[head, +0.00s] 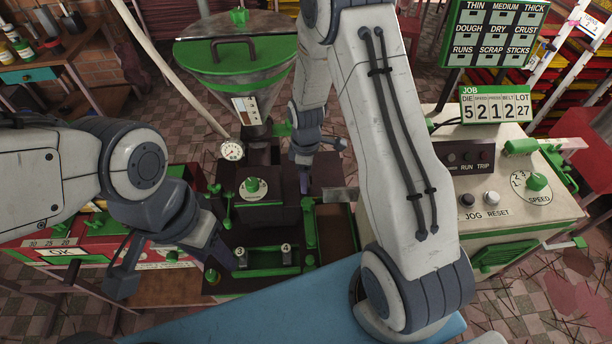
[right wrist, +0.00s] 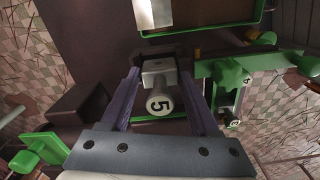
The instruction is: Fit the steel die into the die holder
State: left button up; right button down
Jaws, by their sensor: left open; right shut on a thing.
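The steel die (right wrist: 158,72) is a grey block with a round white tag (right wrist: 160,103) marked 5. My right gripper (right wrist: 158,80) is shut on it, with a finger on each side. In the head view my right gripper (head: 304,178) is beside the extruder's dark block (head: 272,217), and the die is too small or hidden to make out there. A green part (right wrist: 145,117) shows behind the die in the right wrist view; I cannot tell whether it is the die holder or whether they touch. My left gripper (head: 168,262) is open and empty at the rack's left.
A green rack (head: 262,249) holds dies tagged 3 (head: 240,251) and 4 (head: 286,248). A green-edged tray (head: 335,240) lies right of the extruder. The job board (head: 496,105) shows die 5. A control box (head: 510,190) stands at the right.

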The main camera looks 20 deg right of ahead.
jog(key=shift+f+b, duration=0.3)
jog(key=shift+f, duration=0.1)
dwell(0.5)
jog(key=shift+c, duration=0.3)
grip_release()
jog(key=shift+s, duration=0.1)
